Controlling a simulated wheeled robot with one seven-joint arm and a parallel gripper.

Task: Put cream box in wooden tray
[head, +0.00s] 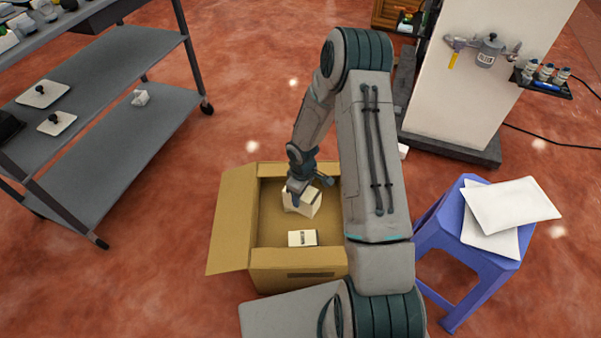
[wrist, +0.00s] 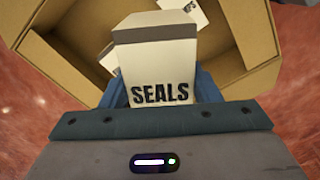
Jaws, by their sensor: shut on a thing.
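My gripper (head: 304,186) is shut on a cream box (head: 302,203), over or inside the open cardboard box. In the wrist view the held cream box (wrist: 156,72) shows between the fingers with the word SEALS on it. Another cream box (head: 302,238) with a dark label lies inside the cardboard box, apart from my gripper. In the wrist view a pale box (wrist: 185,12) lies farther off, and another pale surface (wrist: 110,61) shows partly hidden behind the held box. I cannot make out a wooden tray for certain.
The open cardboard box (head: 232,225) stands on the red floor. A grey shelf rack (head: 140,125) is at left. A blue stool (head: 470,240) with white packets is at right. A white panel (head: 470,95) and a brown wooden piece (head: 389,14) are at the back.

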